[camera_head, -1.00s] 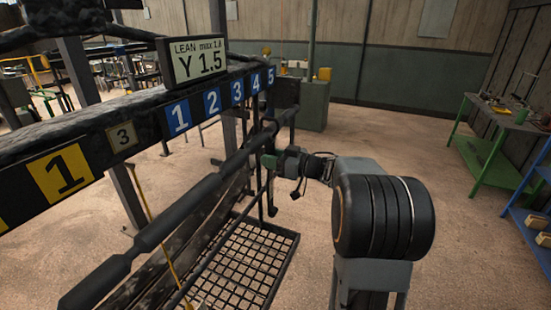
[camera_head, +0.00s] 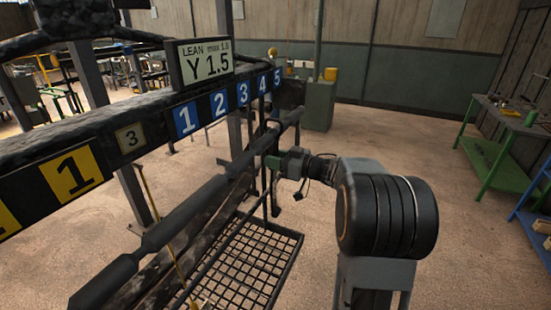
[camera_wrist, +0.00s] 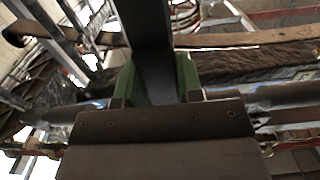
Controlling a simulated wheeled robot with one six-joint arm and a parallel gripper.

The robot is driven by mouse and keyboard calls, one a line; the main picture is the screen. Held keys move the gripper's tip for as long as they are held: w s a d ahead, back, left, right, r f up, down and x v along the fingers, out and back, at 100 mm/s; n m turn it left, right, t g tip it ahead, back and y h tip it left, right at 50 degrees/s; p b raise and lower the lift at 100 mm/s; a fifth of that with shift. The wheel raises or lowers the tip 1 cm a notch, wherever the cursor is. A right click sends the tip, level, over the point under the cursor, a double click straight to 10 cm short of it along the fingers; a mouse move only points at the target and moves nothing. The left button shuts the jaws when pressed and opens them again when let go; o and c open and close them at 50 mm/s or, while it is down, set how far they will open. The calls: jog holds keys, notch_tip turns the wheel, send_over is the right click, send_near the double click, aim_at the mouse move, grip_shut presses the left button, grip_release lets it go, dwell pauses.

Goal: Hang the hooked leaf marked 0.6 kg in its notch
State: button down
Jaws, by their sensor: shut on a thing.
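My gripper (camera_head: 272,162) is at the far end of the rack, close beside the long dark round bar (camera_head: 190,210) and below the blue number plates. In the wrist view its two green fingers (camera_wrist: 157,78) are closed on a dark flat strip (camera_wrist: 152,40), which runs up out of the frame. This looks like a hooked leaf. A dark upright piece with a curved lower end (camera_head: 275,196) shows just below the gripper in the head view. No 0.6 kg mark is readable, and I cannot tell whether the leaf touches a notch.
A mesh tray (camera_head: 245,262) lies below. A green bench (camera_head: 510,125) stands right; the floor between is clear.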

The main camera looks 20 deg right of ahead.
jog(key=shift+f, duration=0.1)
dwell(0.3)
jog(key=shift+f+b, duration=0.75)
jog(key=shift+f, duration=0.35)
jog(key=c, duration=0.9)
grip_release()
jog(key=shift+o, duration=1.1)
jog(key=shift+f, duration=0.1)
jog(key=v, duration=2.3)
jog(key=shift+s+d+b, duration=0.25)
jog(key=shift+b, duration=0.1)
